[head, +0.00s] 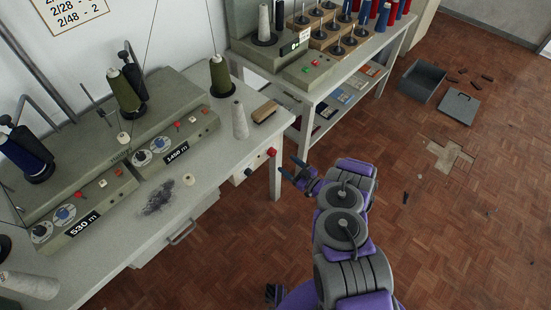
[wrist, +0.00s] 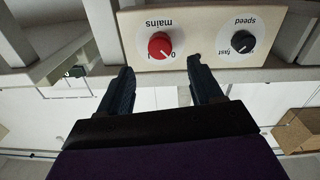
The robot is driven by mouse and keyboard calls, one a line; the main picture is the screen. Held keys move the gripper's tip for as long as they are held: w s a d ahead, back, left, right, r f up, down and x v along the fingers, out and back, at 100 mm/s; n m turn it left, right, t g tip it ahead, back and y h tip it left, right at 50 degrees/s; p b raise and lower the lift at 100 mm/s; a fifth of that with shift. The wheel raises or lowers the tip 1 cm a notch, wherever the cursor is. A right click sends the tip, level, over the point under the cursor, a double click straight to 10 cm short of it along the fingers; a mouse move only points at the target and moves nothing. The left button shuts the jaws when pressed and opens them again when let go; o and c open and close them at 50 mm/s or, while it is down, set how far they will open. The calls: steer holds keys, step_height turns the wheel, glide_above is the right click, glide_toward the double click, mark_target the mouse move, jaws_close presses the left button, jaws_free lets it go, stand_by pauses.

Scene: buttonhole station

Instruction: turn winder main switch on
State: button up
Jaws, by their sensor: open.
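The mains switch is a red round knob (head: 271,152) on a pale panel (head: 250,166) at the front right end of the winder table. In the wrist view, upside down, the red knob (wrist: 160,46) sits under the label "mains", with a 0 beside it and a white mark on its face. I cannot tell its setting for sure. My gripper (head: 289,166) is open and empty, in front of the panel. In the wrist view its fingers (wrist: 160,68) point at the panel, one towards each side of the knob, with the knob between their lines and apparently untouched.
A black speed knob (wrist: 242,41) is beside the mains knob on the same panel. The winder table (head: 222,130) carries winders, cones and a brush (head: 264,111). A second table with shelves (head: 345,97) stands behind. An open grey box (head: 421,82) lies on the floor. Floor to the right is mostly free.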

mark_target(274, 154)
steer(key=b+x, duration=0.2)
steer(key=x, duration=0.6)
steer(key=shift+s+a+f, duration=0.1)
steer(key=shift+s+a, duration=0.05)
steer(key=shift+s, duration=0.05)
steer(key=shift+d, duration=0.4)
steer(key=shift+c, duration=0.6)
steer(key=shift+a, duration=0.2)
steer(key=c, duration=0.9)
